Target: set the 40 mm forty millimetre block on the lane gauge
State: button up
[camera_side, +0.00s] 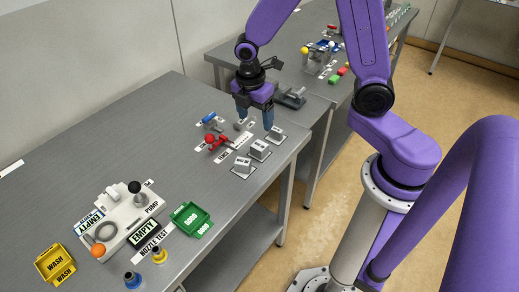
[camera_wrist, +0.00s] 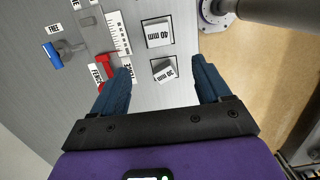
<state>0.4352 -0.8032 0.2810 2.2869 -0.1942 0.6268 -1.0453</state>
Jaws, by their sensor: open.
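The grey 40 mm block (camera_wrist: 158,35) stands in the wrist view on a dark-edged spot, its label upside down. In the side view it seems to be the farthest of three blocks (camera_side: 276,133), though its label is unreadable there. The lane gauge (camera_side: 240,141) has a white ruled scale and a red fence handle (camera_side: 216,141); its scale (camera_wrist: 119,32) also shows left of the block in the wrist view. My gripper (camera_side: 255,119) is open and empty above the gauge and blocks.
The 30 mm block (camera_wrist: 164,71) sits tilted beside the 40 mm one. A third block (camera_side: 242,165) stands nearest the side camera. A blue handle (camera_side: 209,119) is left of my gripper. The pump fixture (camera_side: 120,215) and green bin (camera_side: 191,220) are at front left. The table's edge lies right of the blocks.

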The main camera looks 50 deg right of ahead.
send_over(260, 145)
jog(key=a, duration=0.1)
jog(key=f, duration=0.7)
jog(key=shift+s+a+f, duration=0.1)
jog(key=shift+a+f, duration=0.1)
jog(key=shift+f, duration=0.2)
jog(key=shift+d+f, duration=0.3)
jog(key=shift+f, duration=0.6)
jog(key=shift+d+f, duration=0.3)
jog(key=shift+f, duration=1.4)
jog(key=c, duration=1.2)
jog(key=shift+o, duration=0.2)
jog(key=shift+r, duration=0.15)
